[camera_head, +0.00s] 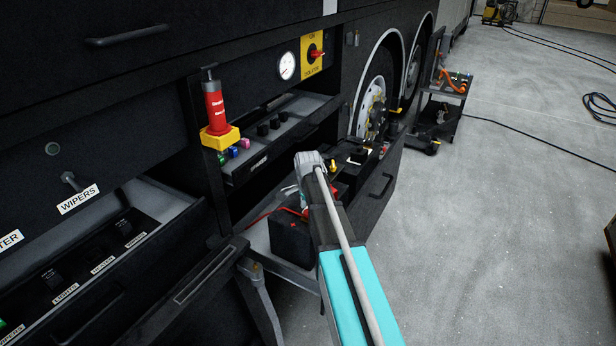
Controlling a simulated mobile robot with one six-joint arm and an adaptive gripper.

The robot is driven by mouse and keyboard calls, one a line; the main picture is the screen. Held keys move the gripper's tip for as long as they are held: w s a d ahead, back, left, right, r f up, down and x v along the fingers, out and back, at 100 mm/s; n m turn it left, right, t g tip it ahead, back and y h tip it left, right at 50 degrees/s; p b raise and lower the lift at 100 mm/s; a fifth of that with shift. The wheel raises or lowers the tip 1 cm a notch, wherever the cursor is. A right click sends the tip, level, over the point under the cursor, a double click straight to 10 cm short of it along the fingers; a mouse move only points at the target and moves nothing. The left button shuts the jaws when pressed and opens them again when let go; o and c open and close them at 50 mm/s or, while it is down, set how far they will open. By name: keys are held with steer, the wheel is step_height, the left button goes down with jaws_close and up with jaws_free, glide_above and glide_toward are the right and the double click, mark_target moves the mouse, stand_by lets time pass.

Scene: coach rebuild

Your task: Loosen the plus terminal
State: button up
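A black battery-like box (289,241) stands on a low shelf or pull-out tray under the coach side. A red lead (260,217) runs to its top, and red parts show there beside my arm. My arm reaches in from the bottom right and covers the box's right side. Its grey wrist end (309,163) is above and beyond the box. My gripper's fingers are hidden or too small to make out, so I cannot see whether they touch anything.
An open drawer with switches (92,262) juts out at left. A red and yellow handled device (216,115) hangs above a shelf of coloured knobs. A wheel (372,103) and a tool cart (441,110) stand beyond. Cables lie on the floor at right, which is otherwise mostly clear.

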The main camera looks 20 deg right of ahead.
steer(key=shift+m, duration=0.7)
steer(key=shift+r, duration=0.25)
step_height(320, 180, up, 13)
steer(key=p, duration=1.3)
steer(key=shift+r+p, duration=0.15)
steer(key=shift+p, duration=0.25)
steer(key=s+a+n, duration=1.4)
steer(key=s+n, duration=0.4)
steer(key=s, duration=0.1)
steer(key=shift+s+a, duration=0.15)
steer(key=shift+s, duration=0.05)
